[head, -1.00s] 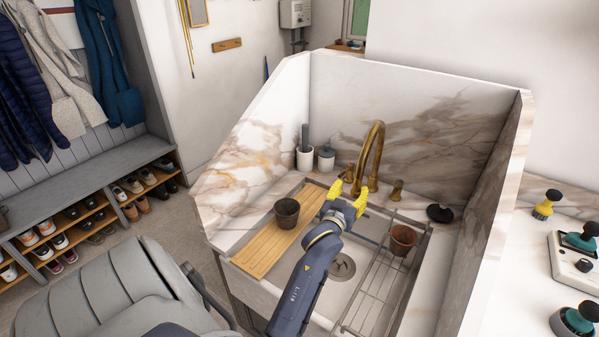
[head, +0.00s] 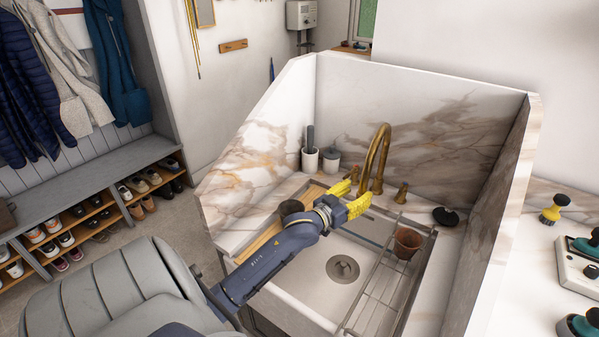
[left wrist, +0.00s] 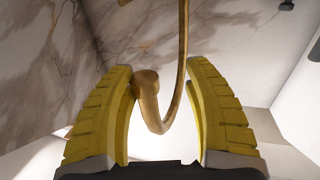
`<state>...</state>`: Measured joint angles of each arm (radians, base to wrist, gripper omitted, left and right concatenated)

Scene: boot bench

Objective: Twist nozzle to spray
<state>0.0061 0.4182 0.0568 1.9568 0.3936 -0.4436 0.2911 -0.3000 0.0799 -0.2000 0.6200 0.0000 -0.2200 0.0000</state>
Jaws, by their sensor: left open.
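The brass faucet (head: 384,143) stands at the back of the sink, and its curved spout bends down to the nozzle end (head: 363,183). My left gripper (head: 349,196) has yellow ribbed fingers and is open beside the nozzle end. In the left wrist view, the brass nozzle end (left wrist: 146,80) and the spout's curve (left wrist: 158,122) show between the two open fingers (left wrist: 165,110). The left finger's edge looks close to the nozzle; I cannot tell whether they touch. My right gripper is in neither view.
A wooden board (head: 258,243) and a dark pot (head: 291,207) lie partly behind my arm. A brass handle (head: 401,193) and marble walls (head: 430,140) stand near the faucet.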

